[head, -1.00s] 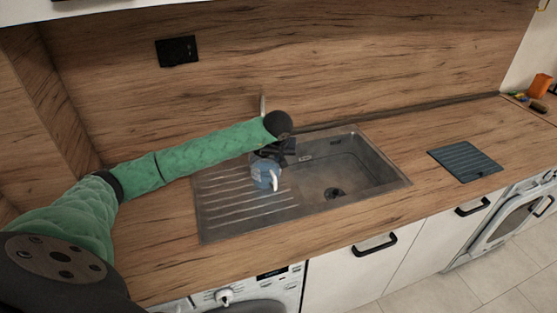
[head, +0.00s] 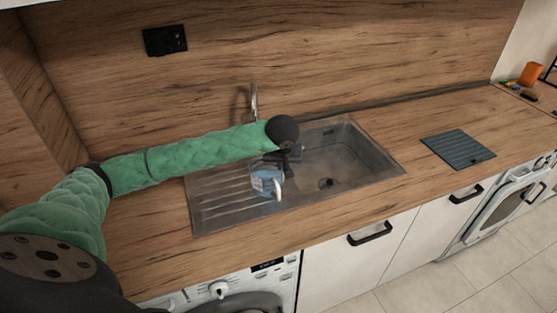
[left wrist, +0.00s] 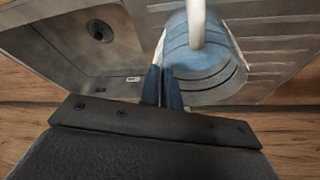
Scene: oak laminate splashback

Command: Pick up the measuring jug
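The measuring jug (head: 265,182) is clear blue with a white handle toward the lower right. It shows over the ribbed drainboard of the steel sink (head: 212,215). My left gripper (head: 280,158) reaches in from the left, just above and behind the jug. In the left wrist view the two fingers of the left gripper (left wrist: 162,88) are close together at the near wall of the jug (left wrist: 205,75), pinching its rim. The gap between the jug's base and the drainboard is hard to judge. The right gripper is not in view.
The tap (head: 254,98) stands behind my left forearm. The sink bowl, with its drain (head: 326,183), lies right of the jug. A dark ribbed mat (head: 458,149) lies on the counter to the right. An orange object (head: 532,73) stands at the far right. The front counter strip is clear.

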